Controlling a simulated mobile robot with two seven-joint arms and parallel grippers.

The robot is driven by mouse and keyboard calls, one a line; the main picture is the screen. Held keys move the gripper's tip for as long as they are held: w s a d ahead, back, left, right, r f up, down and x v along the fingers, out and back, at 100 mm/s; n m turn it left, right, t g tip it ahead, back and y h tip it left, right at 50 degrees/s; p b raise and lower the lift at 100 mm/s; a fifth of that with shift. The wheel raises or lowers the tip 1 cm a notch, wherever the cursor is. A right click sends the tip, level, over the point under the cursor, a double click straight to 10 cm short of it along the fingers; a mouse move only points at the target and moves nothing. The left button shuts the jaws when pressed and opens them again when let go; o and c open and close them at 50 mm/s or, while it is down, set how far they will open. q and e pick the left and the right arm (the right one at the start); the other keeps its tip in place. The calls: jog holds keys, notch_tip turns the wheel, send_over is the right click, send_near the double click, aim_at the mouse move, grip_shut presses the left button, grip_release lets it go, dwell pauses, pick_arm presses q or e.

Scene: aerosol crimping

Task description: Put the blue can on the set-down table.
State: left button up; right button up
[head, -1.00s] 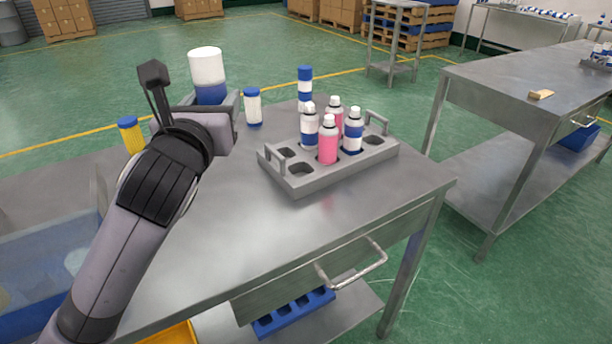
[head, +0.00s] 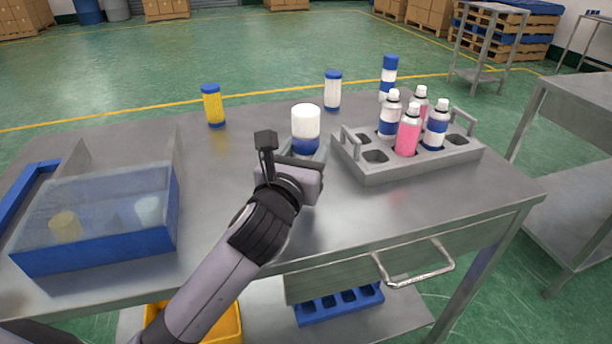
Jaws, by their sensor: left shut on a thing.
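My left gripper (head: 300,160) is shut on a can with a white top and a blue lower part, the blue can (head: 305,143). The gripper hides the can's bottom, so I cannot tell whether it touches the metal table (head: 225,220) below. The can is upright, just left of the grey tray (head: 375,173). Nothing in view is marked as the set-down table; a small metal stand (head: 488,45) is at the back right, and another metal table (head: 570,115) is at the right edge. My right gripper is not in view.
The grey tray holds several pink and blue-white spray cans. A yellow bottle (head: 213,105), a white bottle (head: 333,92) and a blue-white bottle (head: 388,75) stand along the far edge. A clear-walled blue bin (head: 95,250) is at left. Bare tabletop lies between bin and gripper.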

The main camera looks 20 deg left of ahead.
pick_arm(q)
jog(key=shift+f+b, duration=0.6)
jog(key=shift+f, duration=1.55)
jog(key=shift+f, duration=0.2)
jog(key=o, duration=1.1)
jog(key=shift+o, duration=0.2)
jog(key=shift+r, duration=0.1)
jog(key=shift+s, duration=0.2)
jog(key=s, duration=1.1)
jog(key=shift+s+r, duration=0.1)
jog(key=shift+s, duration=0.25)
